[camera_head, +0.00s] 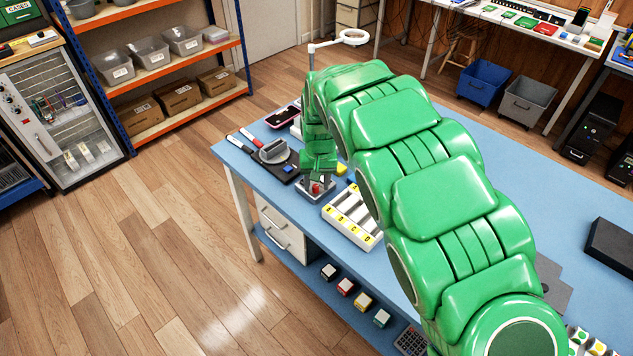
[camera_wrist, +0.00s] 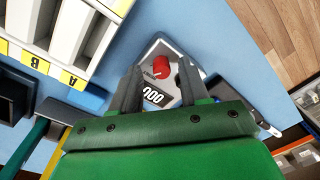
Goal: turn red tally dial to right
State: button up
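The red tally dial (camera_wrist: 161,67) is a red knob on a grey tally box (camera_wrist: 160,50) with a display reading 000. In the wrist view the dial sits just beyond and between the fingertips of my gripper (camera_wrist: 160,75). The two dark fingers are spread apart with nothing between them that I can see held. In the head view my gripper (camera_head: 318,172) points down over the tally box (camera_head: 314,190) on the blue table, and the red dial (camera_head: 316,188) shows small beneath it. Whether a finger touches the dial is unclear.
A white sorting tray (camera_head: 352,215) with yellow letter labels stands right beside the tally box. A black pad with a grey device (camera_head: 274,152) lies to the left. A phone (camera_head: 283,116) lies behind. The blue table (camera_head: 560,190) has free room to the right.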

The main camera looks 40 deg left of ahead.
dwell(0.3)
notch_tip(320, 180, up, 8)
jog(key=shift+w+d+f, duration=0.1)
jog(key=shift+d, duration=0.05)
dwell(0.3)
dwell(0.5)
jog(key=w+d+r+m, duration=0.2)
jog(key=w+d+r, duration=0.2)
jog(key=d, duration=0.5)
jog(key=w+d+r+m, duration=0.2)
jog(key=w+d+r, duration=0.25)
jog(key=d, duration=0.45)
jog(key=s+d+r+m, duration=0.1)
jog(key=d+r+m, duration=0.15)
jog(key=d, duration=0.65)
jog(key=s+d+r+m, duration=0.15)
jog(key=d+r, duration=0.25)
jog(key=d, duration=0.6)
jog(key=s+d+r+m+g, duration=0.1)
jog(key=s+d+r+m, duration=0.25)
jog(key=s+d, duration=0.95)
jog(key=s+d+f+n, duration=0.1)
jog(key=s+d+f, duration=0.2)
jog(key=s+d, duration=0.8)
jog(key=shift+s+f, duration=0.25)
jog(key=shift+s, duration=0.9)
